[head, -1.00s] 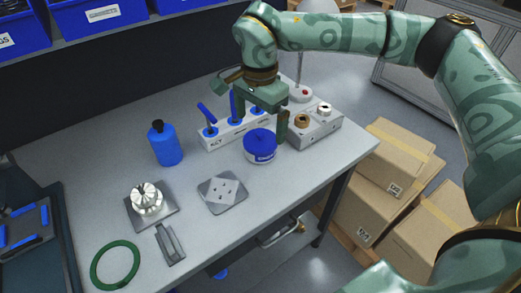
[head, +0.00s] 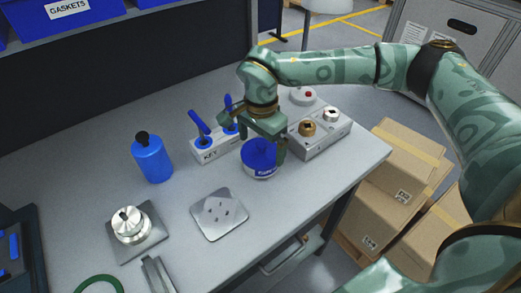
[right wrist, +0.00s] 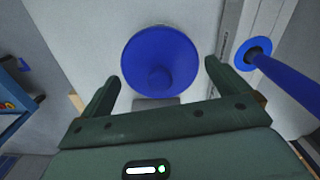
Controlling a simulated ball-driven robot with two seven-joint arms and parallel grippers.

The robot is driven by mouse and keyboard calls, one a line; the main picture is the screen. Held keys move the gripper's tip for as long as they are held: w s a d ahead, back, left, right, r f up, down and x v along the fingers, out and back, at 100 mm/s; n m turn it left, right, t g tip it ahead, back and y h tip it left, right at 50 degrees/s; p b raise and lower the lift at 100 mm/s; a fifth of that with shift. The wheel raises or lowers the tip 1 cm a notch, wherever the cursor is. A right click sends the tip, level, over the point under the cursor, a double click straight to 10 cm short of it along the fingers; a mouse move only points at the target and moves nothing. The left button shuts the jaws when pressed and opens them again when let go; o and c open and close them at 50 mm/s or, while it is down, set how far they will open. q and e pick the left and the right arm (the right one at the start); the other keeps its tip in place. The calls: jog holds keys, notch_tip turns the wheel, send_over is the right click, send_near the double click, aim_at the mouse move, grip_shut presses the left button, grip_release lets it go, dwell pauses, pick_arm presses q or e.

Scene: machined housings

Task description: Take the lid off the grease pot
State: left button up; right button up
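The grease pot (head: 262,172) is a short white pot with a label and a blue lid (head: 256,155). It stands upright on the bench, and the lid is on it. In the right wrist view, the round blue lid (right wrist: 160,50) has a raised knob at its middle. My right gripper (head: 260,145) is at the pot, just above the lid and partly covering it in the head view. In the right wrist view, its two fingers (right wrist: 162,72) are wide apart, with the lid's knob between their lines and nothing held. My left gripper is out of view.
A grey box with knobs (head: 322,138) is to the right. A blue bottle (head: 152,160), a plate with holes (head: 219,214) and a metal fixture (head: 132,225) stand left and front.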

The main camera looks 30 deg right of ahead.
jog(key=c, duration=0.6)
jog(key=shift+o, duration=0.2)
jog(key=shift+r, duration=0.1)
